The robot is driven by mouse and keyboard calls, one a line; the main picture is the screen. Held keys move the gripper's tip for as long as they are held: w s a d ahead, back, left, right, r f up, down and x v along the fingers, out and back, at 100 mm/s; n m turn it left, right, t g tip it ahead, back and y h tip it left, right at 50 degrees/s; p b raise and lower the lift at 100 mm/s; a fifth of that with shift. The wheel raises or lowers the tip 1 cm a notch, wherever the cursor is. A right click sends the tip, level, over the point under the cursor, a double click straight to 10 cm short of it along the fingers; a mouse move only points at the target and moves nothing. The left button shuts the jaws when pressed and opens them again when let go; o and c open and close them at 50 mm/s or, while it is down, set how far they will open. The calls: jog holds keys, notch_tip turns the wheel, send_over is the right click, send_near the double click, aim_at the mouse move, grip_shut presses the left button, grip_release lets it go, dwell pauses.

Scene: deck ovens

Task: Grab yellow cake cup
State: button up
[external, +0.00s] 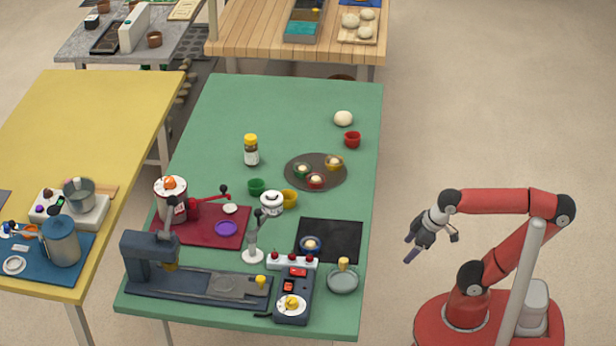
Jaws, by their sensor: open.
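A yellow cup (334,164) with a pale ball in it stands on the round dark tray (297,181) on the green table. A green cup (302,170) and a red cup (315,181), each with a pale filling, share the tray. A second yellow cup (289,198), which looks empty, stands just off the tray's lower left edge. My gripper (434,249) is open and empty. It hangs to the right of the green table, beyond its edge, well apart from all the cups.
The green table (285,105) has clear room at its far end. A red cup (352,139) and a white ball (343,118) stand behind the tray. A jar (251,150) stands left of it. A black mat (342,240) holds a blue cup (311,244). Several machines crowd the front.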

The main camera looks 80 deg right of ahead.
notch_tip(320, 180, up, 24)
jog(key=w+a+r+m+y, duration=0.25)
jog(key=w+m, duration=0.55)
jog(key=w, duration=0.4)
jog(key=m+y+p, duration=0.2)
jog(key=m+y, duration=0.3)
jog(key=m, duration=1.2)
send_over(288, 196)
jog(key=s+d, duration=0.2)
jog(key=s, duration=0.1)
jog(key=shift+s+f, duration=0.15)
jog(key=shift+f, duration=3.75)
jog(key=b+x, duration=0.1)
jog(key=x, duration=0.2)
jog(key=b+x, duration=0.1)
jog(key=x, duration=0.3)
jog(key=shift+f, duration=0.5)
